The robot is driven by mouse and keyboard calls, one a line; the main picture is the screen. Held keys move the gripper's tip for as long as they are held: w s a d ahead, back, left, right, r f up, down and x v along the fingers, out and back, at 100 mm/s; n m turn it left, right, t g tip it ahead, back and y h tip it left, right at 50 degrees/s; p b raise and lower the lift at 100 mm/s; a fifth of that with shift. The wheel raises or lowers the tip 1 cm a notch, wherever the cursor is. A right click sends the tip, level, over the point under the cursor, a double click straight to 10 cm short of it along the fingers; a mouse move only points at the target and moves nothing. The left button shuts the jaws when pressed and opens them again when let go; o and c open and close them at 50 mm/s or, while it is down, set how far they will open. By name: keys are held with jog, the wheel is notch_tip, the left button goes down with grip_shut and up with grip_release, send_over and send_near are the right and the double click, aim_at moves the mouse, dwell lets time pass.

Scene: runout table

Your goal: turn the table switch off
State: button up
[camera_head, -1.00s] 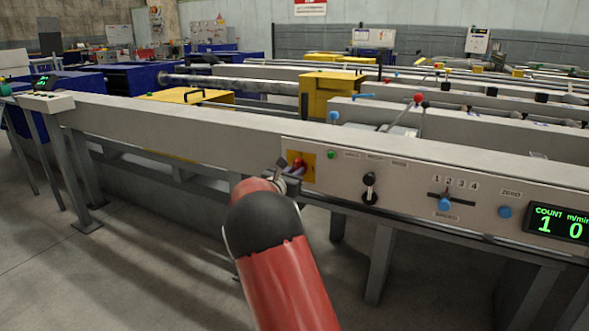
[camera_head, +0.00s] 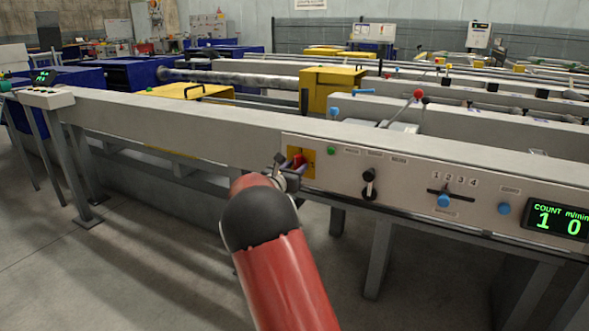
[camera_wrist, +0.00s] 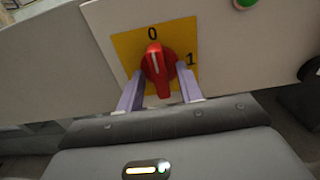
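The table switch (camera_wrist: 156,66) is a red rotary knob on a yellow plate (camera_wrist: 122,50), marked 0 at the top and 1 at the right. Its white line points up at the 0. In the head view the red knob (camera_head: 299,160) shows at the left end of the control panel, partly covered by my gripper (camera_head: 288,175). In the wrist view my gripper (camera_wrist: 160,84) has its two pale fingers apart, one on each side of the knob's lower part. Gaps show between the fingers and the knob, so it is open and holds nothing.
Right of the switch, the panel (camera_head: 410,190) carries a green button (camera_head: 331,151), a black lever (camera_head: 369,185), a blue slider knob (camera_head: 443,201), a blue button (camera_head: 504,208) and a green-lit display (camera_head: 558,219). The long table beam (camera_head: 190,125) runs left. Floor in front is open.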

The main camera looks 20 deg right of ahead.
jog(key=v, duration=0.7)
jog(key=shift+s+a+b, duration=0.25)
jog(key=shift+a+b, duration=0.1)
jog(key=shift+b, duration=0.05)
jog(key=s+d+m+g+y, duration=0.2)
jog(key=s+m+g+y, duration=0.3)
jog(key=s+m, duration=1.1)
jog(key=s+a+f+m+y, duration=0.1)
jog(key=s+a+m+y, duration=0.3)
jog(key=s+a, duration=0.4)
jog(key=s+a+f+m+y, duration=0.1)
jog(key=s+a+m+y, duration=0.4)
jog(key=s, duration=1.2)
jog(key=a, duration=0.3)
jog(key=shift+s+a+f+m, duration=0.2)
jog(key=shift+a+f+m, duration=0.15)
jog(key=shift+a+m, duration=0.05)
